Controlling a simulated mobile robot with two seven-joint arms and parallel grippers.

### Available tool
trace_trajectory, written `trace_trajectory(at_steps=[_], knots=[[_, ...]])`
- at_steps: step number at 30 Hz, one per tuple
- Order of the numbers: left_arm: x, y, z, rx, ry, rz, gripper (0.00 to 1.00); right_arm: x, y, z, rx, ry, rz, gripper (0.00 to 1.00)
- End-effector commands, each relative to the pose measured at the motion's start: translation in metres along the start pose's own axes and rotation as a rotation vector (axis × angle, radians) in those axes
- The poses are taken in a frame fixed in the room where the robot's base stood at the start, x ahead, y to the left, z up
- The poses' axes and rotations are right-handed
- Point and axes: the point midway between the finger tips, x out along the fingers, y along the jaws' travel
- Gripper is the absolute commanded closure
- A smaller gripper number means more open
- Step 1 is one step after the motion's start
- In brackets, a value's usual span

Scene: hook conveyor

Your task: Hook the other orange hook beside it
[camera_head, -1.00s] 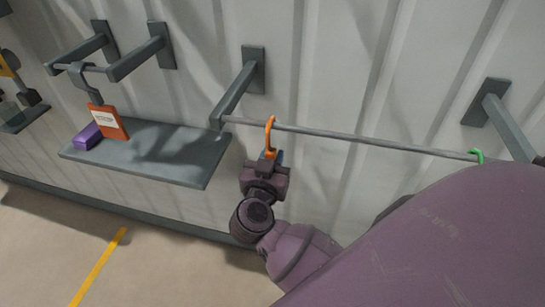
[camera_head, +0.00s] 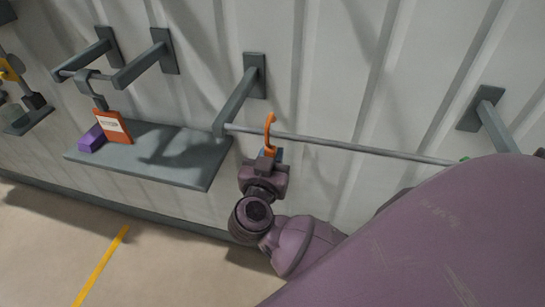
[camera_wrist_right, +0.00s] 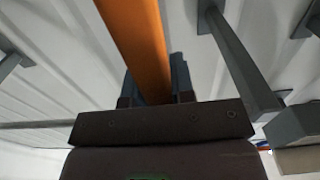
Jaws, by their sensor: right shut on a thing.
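My right gripper (camera_head: 267,158) points up below the grey rail (camera_head: 350,145) and is shut on an orange hook (camera_head: 270,125). The hook stands upright, and its curved top shows above the rail's line near the rail's left end. I cannot tell whether it hangs over the rail or is in front of it. In the right wrist view the orange shank (camera_wrist_right: 142,45) rises from between the fingers (camera_wrist_right: 153,92). No other orange hook shows. My left gripper is out of view.
A wall bracket (camera_head: 240,95) bears the rail's left end, and another (camera_head: 492,115) is at the right. A grey shelf (camera_head: 170,160) at left holds a purple box (camera_head: 91,139). The rail's middle is clear.

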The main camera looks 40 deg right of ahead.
Motion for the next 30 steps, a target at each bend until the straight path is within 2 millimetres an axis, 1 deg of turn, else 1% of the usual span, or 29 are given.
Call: trace_trajectory(at_steps=[1, 12, 20, 24, 30], knots=[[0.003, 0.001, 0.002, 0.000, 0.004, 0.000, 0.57, -0.004, 0.000, 0.003, 0.001, 0.000, -0.002, 1.00], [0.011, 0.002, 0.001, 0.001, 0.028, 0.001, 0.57, -0.024, 0.000, 0.002, 0.002, -0.001, 0.000, 1.00], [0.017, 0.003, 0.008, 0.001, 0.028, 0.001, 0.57, -0.039, 0.000, 0.001, 0.002, -0.002, 0.000, 1.00], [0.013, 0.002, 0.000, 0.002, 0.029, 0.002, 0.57, -0.047, 0.000, -0.002, -0.001, -0.003, 0.000, 1.00], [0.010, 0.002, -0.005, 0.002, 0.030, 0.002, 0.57, -0.058, 0.000, -0.002, -0.002, -0.003, 0.000, 1.00]])
